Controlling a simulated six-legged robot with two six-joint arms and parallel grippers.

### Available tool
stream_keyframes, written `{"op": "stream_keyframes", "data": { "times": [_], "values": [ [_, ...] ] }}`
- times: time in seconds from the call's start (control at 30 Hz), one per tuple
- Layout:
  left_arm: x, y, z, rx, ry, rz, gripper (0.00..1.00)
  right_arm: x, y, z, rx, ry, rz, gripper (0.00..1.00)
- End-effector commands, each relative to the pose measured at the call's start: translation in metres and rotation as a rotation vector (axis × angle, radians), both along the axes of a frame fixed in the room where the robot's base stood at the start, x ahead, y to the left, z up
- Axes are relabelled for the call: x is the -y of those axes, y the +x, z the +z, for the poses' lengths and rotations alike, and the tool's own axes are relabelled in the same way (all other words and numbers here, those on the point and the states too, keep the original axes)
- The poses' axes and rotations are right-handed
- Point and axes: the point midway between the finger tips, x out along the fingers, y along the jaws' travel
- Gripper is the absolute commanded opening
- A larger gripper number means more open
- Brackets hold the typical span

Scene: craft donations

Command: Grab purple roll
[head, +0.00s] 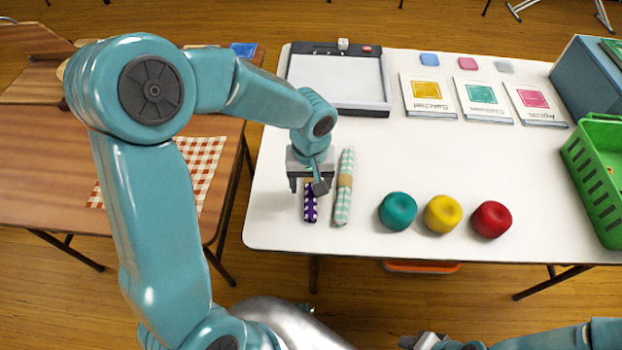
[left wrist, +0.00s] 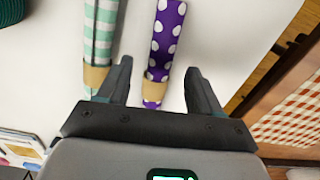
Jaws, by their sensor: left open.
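The purple roll (head: 310,212) with white dots lies on the white table (head: 375,150), its far part hidden under my left gripper (head: 311,186) in the head view. In the left wrist view, the purple roll (left wrist: 166,38) with its tan band runs between the two open fingers of my left gripper (left wrist: 159,68). The fingers appear apart from the roll, one on each side. My right gripper (head: 428,342) shows only in part at the bottom edge of the head view, and its jaws cannot be made out.
A green-and-white striped roll (head: 344,190) lies close beside the purple one, to its right. Teal (head: 397,211), yellow (head: 442,214) and red (head: 491,219) balls sit farther right. A paper trimmer (head: 338,78) is behind; a green basket (head: 597,180) stands at the right edge.

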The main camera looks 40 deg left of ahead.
Motion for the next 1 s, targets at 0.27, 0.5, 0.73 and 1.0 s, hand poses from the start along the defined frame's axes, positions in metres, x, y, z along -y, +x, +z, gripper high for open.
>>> {"op": "stream_keyframes", "data": {
  "times": [0.27, 0.5, 0.73, 1.0],
  "values": [
    [0.000, 0.002, -0.026, 0.000, -0.002, 0.000, 0.65, 0.000, 0.000, -0.003, 0.000, 0.000, 0.000, 0.33],
    [0.000, 0.002, -0.025, 0.001, -0.002, 0.000, 0.39, 0.000, 0.000, -0.003, 0.000, 0.000, 0.000, 0.33],
    [0.000, 0.002, -0.025, 0.001, -0.001, 0.000, 0.05, 0.000, 0.000, -0.003, 0.000, 0.000, 0.000, 0.33],
    [0.000, 0.002, -0.018, 0.001, 0.000, 0.000, 0.04, 0.000, 0.000, -0.002, 0.000, 0.000, 0.000, 0.33]
  ]
}}
